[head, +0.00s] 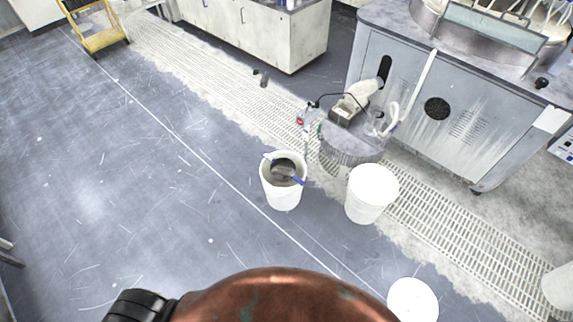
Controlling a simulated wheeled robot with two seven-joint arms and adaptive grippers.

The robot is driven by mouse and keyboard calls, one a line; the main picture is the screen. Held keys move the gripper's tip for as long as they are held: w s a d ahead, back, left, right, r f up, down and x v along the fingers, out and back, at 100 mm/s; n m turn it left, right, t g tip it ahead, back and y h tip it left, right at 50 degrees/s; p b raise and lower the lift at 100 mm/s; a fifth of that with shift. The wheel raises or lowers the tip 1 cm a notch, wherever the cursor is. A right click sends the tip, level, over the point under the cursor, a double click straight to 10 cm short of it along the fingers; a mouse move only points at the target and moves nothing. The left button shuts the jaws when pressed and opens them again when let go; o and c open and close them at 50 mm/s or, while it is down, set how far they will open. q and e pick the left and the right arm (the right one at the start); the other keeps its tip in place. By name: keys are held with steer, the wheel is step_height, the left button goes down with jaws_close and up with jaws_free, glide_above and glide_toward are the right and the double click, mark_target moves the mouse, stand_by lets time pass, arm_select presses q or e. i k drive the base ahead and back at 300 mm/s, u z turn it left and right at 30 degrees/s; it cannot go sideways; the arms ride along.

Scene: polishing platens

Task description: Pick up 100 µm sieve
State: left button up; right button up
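No label reading 100 µm can be read anywhere in the head view. A white bucket (283,198) stands on the floor near the middle. A dark, round, sieve-like piece (284,172) with blue ends sits in its mouth, and the blue ends reach the bucket rim. I cannot tell for sure whether it is the 100 µm sieve. Neither of my grippers is in view.
A second white bucket (370,197) with a pale top stands to the right, and a white round container (412,300) stands nearer. A small round stand (352,150) and a grey machine cabinet (430,110) are behind. The floor at left is mostly clear.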

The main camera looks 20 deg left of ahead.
mark_target(282, 170)
steer(key=u, duration=0.6)
steer(key=i, duration=0.95)
steer(key=u, duration=0.8)
